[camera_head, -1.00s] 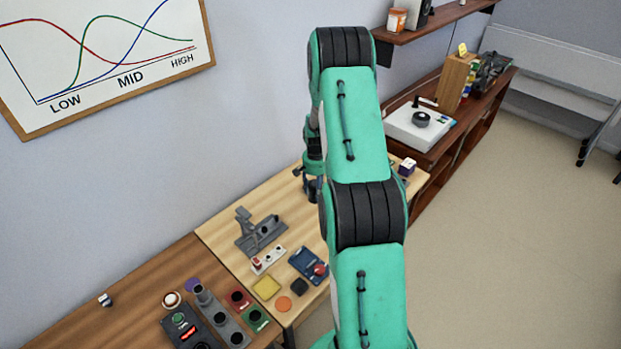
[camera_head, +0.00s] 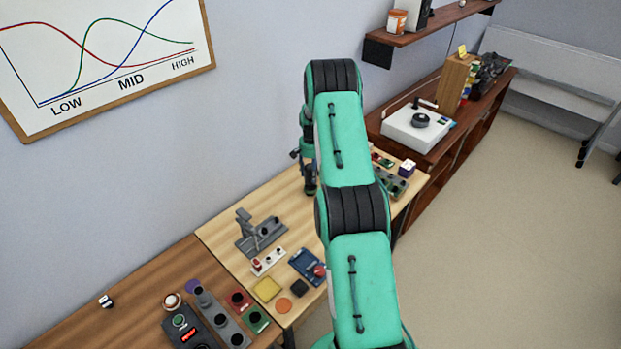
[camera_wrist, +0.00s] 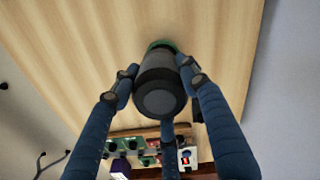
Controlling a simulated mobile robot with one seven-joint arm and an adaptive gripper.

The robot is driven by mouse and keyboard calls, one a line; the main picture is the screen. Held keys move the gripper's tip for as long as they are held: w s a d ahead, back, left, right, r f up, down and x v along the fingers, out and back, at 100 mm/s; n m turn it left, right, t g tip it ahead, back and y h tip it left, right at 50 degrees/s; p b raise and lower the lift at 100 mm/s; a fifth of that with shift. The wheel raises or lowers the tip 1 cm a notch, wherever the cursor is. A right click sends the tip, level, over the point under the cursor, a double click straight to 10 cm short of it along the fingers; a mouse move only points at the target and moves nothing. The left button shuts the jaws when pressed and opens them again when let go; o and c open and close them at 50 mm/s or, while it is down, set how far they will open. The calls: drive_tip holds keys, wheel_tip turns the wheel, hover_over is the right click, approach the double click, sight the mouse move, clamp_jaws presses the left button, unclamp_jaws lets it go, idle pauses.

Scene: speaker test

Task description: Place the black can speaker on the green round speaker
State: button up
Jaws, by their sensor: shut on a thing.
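The black can speaker (camera_wrist: 157,88) is between the blue fingers of my gripper (camera_wrist: 158,72) in the wrist view, above the light wooden table. My gripper is shut on it. A green rim, which looks like the green round speaker (camera_wrist: 163,44), shows just past the far end of the can; the rest of it is hidden by the can. I cannot tell whether the two touch. In the head view my gripper (camera_head: 310,186) is low over the table, partly hidden by my arm, and neither speaker can be made out there.
A grey stand (camera_head: 260,235), a yellow square (camera_head: 267,289) and a blue device with a red ball (camera_head: 307,266) lie on the table's near part. A turntable (camera_head: 418,124) stands on the cabinet behind. Table around the can is mostly bare.

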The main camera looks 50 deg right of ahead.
sight(310, 177)
drive_tip(key=shift+w+d, duration=0.2)
drive_tip(key=shift+w, duration=0.05)
drive_tip(key=shift+f, duration=1.75)
drive_tip(key=shift+f, duration=0.1)
drive_tip(key=o, duration=1.4)
drive_tip(key=shift+r, duration=6.1)
